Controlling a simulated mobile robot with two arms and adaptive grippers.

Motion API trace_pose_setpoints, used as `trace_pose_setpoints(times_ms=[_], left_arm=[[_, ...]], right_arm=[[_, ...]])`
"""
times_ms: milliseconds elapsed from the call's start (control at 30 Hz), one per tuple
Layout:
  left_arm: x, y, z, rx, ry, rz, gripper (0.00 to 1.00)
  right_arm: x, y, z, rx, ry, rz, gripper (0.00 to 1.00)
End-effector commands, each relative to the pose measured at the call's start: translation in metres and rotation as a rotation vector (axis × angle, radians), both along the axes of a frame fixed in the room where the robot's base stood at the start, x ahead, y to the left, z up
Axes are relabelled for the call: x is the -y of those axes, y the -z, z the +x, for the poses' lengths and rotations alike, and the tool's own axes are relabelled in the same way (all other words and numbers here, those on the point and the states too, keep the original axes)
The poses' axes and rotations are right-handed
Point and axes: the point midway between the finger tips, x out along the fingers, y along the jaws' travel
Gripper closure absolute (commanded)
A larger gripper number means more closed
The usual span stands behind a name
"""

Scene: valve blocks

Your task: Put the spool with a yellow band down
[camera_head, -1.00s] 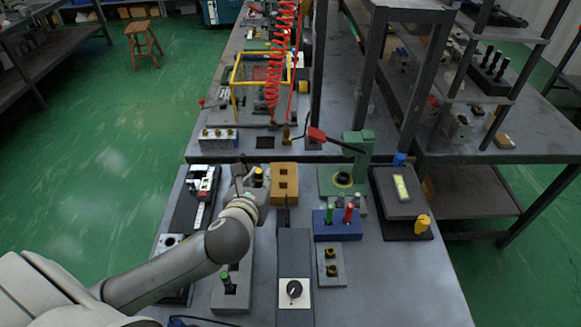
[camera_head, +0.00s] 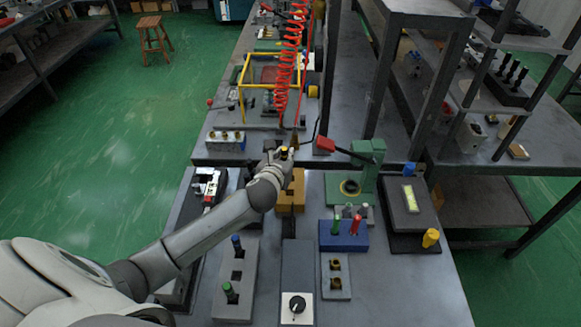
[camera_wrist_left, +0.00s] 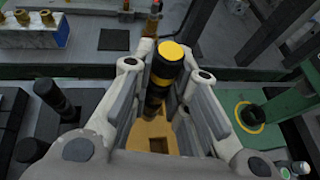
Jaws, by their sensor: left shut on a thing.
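The spool with a yellow band is black with a yellow top and stands roughly upright in my left gripper (camera_wrist_left: 168,85). In the left wrist view the spool (camera_wrist_left: 164,72) is between the two fingers, which are shut on it. In the head view only its yellow top (camera_head: 284,151) shows clearly. Below it is a tan block (camera_head: 291,199) with square holes; the block also shows in the left wrist view (camera_wrist_left: 153,128). The spool's lower end is partly hidden, so I cannot tell whether it touches the block. My right gripper is not in view.
A grey block (camera_head: 237,262) with blue-topped and green-topped spools stands left of the tan block. A blue block (camera_head: 352,243) with green and red pieces is at the right. A green press (camera_head: 363,172) with a red-handled lever stands close to the right of my gripper.

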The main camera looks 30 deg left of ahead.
Motion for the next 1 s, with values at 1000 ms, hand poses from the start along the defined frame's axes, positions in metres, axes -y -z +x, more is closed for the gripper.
trace_pose_setpoints(times_ms=[1000], left_arm=[[0.005,0.064,0.027,0.002,0.000,0.001,0.81]], right_arm=[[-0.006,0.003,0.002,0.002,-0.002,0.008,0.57]])
